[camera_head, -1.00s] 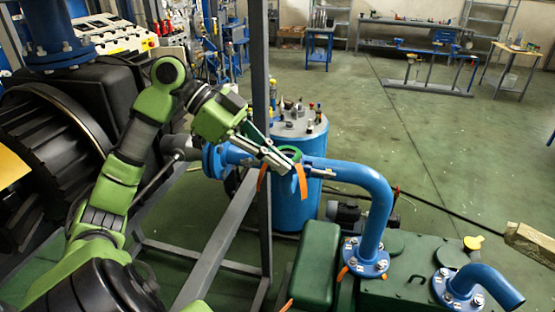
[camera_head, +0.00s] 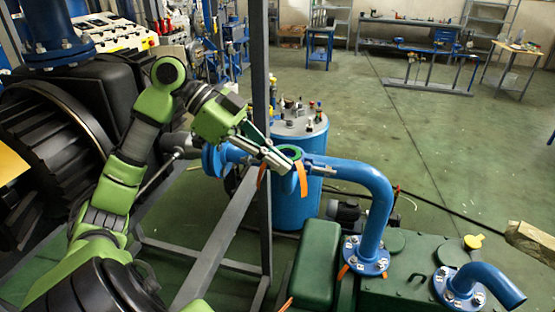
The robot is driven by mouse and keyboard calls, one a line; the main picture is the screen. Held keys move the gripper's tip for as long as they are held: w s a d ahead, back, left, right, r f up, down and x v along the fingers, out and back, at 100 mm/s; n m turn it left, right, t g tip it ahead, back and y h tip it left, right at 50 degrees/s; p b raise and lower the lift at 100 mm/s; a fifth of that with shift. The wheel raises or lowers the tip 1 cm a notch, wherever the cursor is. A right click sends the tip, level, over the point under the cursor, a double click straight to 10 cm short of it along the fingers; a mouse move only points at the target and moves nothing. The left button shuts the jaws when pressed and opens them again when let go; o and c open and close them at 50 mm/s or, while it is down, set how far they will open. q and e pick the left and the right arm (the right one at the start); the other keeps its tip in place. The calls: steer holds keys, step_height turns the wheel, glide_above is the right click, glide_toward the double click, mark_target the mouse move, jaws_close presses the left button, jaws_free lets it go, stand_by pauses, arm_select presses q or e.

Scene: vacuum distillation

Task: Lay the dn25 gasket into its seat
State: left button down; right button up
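A small green ring (camera_head: 291,152), which looks like the gasket, shows at the top of an upright opening in the blue pipe, in the middle of the view. I cannot tell whether it lies flat in the seat or is just above it. My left gripper (camera_head: 280,163) reaches in from the left, with its fingers pointing down and right against the near left side of this opening. The fingertips are small and overlap the pipe, so their grip on the ring is unclear. My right gripper is out of view.
Orange straps (camera_head: 301,178) hang at the pipe joint. A blue drum (camera_head: 295,205) with bottles on top stands behind. A grey post (camera_head: 261,100) rises close to my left gripper. A blue bent pipe (camera_head: 372,205) runs down to green machinery (camera_head: 405,285).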

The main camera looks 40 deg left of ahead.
arm_select(q)
steer(key=c, duration=2.8)
jaws_free()
steer(key=o, duration=0.6)
steer(key=v, duration=1.2)
steer(key=shift+a, duration=0.1)
